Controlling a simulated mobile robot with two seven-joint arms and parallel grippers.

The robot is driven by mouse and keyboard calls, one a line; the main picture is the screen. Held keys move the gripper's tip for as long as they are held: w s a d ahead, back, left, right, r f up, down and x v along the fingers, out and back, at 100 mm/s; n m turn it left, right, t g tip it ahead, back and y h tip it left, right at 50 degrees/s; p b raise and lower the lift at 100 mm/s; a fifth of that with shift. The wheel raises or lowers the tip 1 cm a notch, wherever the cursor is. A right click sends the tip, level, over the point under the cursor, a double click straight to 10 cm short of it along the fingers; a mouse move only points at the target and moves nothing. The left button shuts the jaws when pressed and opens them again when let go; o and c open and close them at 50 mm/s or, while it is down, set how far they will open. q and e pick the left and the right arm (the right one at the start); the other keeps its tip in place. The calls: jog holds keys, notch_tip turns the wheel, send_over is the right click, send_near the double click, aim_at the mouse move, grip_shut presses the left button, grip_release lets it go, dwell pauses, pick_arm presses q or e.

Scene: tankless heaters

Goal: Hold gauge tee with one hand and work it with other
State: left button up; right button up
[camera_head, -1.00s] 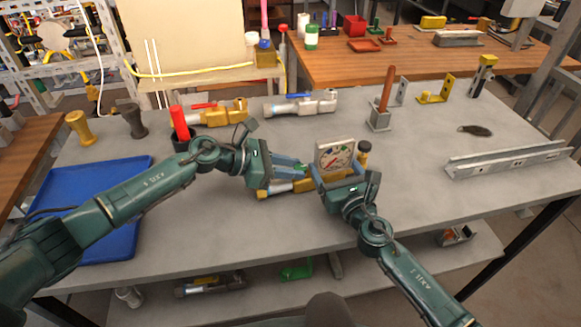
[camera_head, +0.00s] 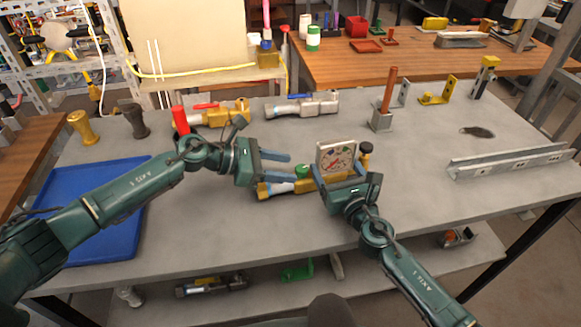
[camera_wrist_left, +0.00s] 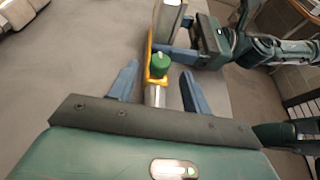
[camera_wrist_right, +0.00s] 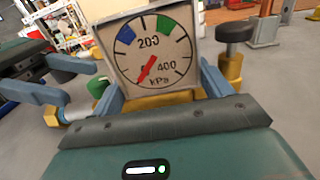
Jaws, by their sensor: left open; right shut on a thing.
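The gauge tee has a brass body (camera_head: 272,190), a square white gauge (camera_head: 336,155), a green knob (camera_head: 302,171) and a black knob (camera_head: 366,147). It lies on the grey bench. My right gripper (camera_head: 339,174) is shut on the tee just below the gauge, one finger to each side. In the right wrist view the gauge (camera_wrist_right: 150,50) faces me, its red needle pointing lower left. My left gripper (camera_head: 290,167) is open and empty, left of the green knob. In the left wrist view the green knob (camera_wrist_left: 160,66) stands ahead, between the spread fingers.
Two valve assemblies, one brass (camera_head: 222,113) and one silver (camera_head: 303,105), lie behind. A blue tray (camera_head: 95,205) is on the left. A bracket with a brown rod (camera_head: 386,95) and a metal rail (camera_head: 510,160) are on the right.

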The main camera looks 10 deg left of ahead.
pick_arm(q)
jog(key=v, duration=0.9)
jog(key=shift+a, duration=0.25)
pick_arm(e)
jog(key=o, duration=1.5)
jog(key=shift+o, duration=0.2)
jog(key=shift+s, duration=0.1)
